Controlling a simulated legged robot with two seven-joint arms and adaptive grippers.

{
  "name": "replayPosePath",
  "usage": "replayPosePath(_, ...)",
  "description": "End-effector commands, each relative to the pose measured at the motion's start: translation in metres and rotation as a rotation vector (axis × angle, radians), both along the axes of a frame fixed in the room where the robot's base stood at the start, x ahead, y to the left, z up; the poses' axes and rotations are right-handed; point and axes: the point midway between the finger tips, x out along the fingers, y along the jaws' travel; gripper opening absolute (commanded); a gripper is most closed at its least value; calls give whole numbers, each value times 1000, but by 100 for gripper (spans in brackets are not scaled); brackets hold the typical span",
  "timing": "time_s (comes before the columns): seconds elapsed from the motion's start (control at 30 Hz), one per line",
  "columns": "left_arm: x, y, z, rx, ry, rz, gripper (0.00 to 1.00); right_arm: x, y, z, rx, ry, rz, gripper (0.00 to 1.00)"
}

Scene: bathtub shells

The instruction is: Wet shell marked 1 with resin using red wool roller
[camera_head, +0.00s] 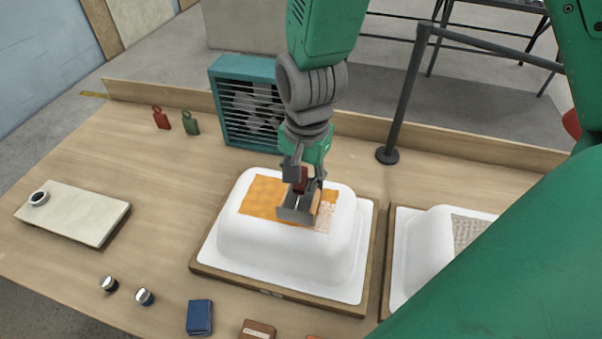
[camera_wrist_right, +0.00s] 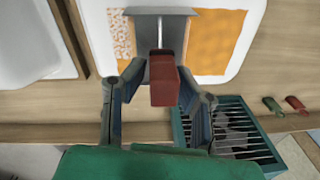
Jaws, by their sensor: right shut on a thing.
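A white upturned shell (camera_head: 285,258) stands on a wooden board in the middle of the table. On its top lies a fibre patch, orange (camera_head: 262,195) over most of its area and pale and speckled at the right (camera_head: 325,217). The pale part (camera_wrist_right: 122,35) also shows in the wrist view. My right gripper (camera_head: 302,178) is shut on the dark red handle (camera_wrist_right: 163,85) of a roller. The roller's grey frame (camera_head: 295,214) is low over the patch, and I cannot tell if it touches. The roller's wool is mostly hidden. I cannot read any number. My left gripper is not in view.
A second white shell (camera_head: 426,238) with a grey patch stands at the right, partly behind my green arm. A teal fan (camera_head: 250,105) stands behind the first shell. A pale slab (camera_head: 75,213) lies at the left. Small jars (camera_head: 144,297) and a blue box (camera_head: 199,317) are in front.

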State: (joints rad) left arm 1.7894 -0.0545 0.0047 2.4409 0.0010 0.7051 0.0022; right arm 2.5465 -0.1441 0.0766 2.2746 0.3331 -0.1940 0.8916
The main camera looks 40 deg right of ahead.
Motion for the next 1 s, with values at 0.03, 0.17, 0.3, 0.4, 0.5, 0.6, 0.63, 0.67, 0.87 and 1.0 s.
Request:
replayPosePath(0.03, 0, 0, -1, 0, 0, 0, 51, 0, 0, -1, 0, 0, 0, 0)
replayPosePath(0.17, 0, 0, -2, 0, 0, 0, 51, 0, 0, -4, 0, -1, 0, 0)
replayPosePath(0.3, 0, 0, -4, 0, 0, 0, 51, 0, 0, -7, 0, -1, 0, 0)
replayPosePath(0.4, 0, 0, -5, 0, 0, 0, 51, 0, 0, -9, 0, -1, 0, 0)
replayPosePath(0.5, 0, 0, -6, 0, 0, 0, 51, 0, 0, -11, 0, -1, 0, 0)
replayPosePath(0.6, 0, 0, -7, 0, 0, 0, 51, 0, 0, -13, 0, -1, 0, 0)
replayPosePath(0.63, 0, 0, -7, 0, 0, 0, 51, 0, 0, -13, 0, -1, 0, 0)
replayPosePath(0.67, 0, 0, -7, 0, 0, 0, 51, 0, 0, -14, 0, -1, 0, 0)
replayPosePath(0.87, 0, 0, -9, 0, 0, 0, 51, 0, 0, -18, 0, -1, 0, 0)
replayPosePath(1.0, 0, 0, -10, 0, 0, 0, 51, 0, 0, -19, 0, -1, 0, 0)
